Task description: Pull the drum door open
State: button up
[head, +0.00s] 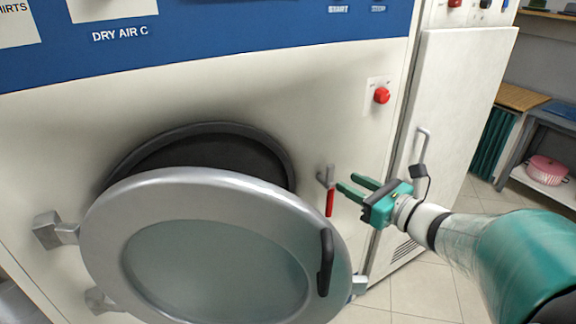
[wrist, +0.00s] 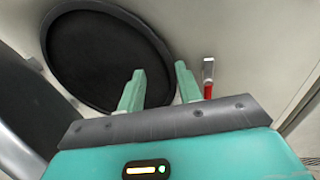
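The drum door (head: 215,250) is a round silver-rimmed door with a glass window, swung partly out from the machine on hinges at its left. Its black handle (head: 326,262) is on the right side of the rim. Behind it the dark drum opening (head: 210,150) shows; the opening (wrist: 105,55) also fills much of the wrist view. My gripper (head: 352,188) is right of the door, its green fingers apart and pointing at the machine front, with nothing between them. It is apart from the handle. In the wrist view the fingers (wrist: 160,85) are spread too.
A red-handled lever (head: 329,195) sits on the machine front close to my fingertips, and it shows in the wrist view (wrist: 208,78). A red knob (head: 381,96) is above. A white cabinet (head: 460,110) stands at right; tiled floor (head: 420,290) is clear below.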

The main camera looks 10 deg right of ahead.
jog(key=v, duration=1.3)
jog(key=shift+s+d, duration=0.15)
jog(key=shift+s, duration=0.1)
jog(key=shift+f, duration=0.1)
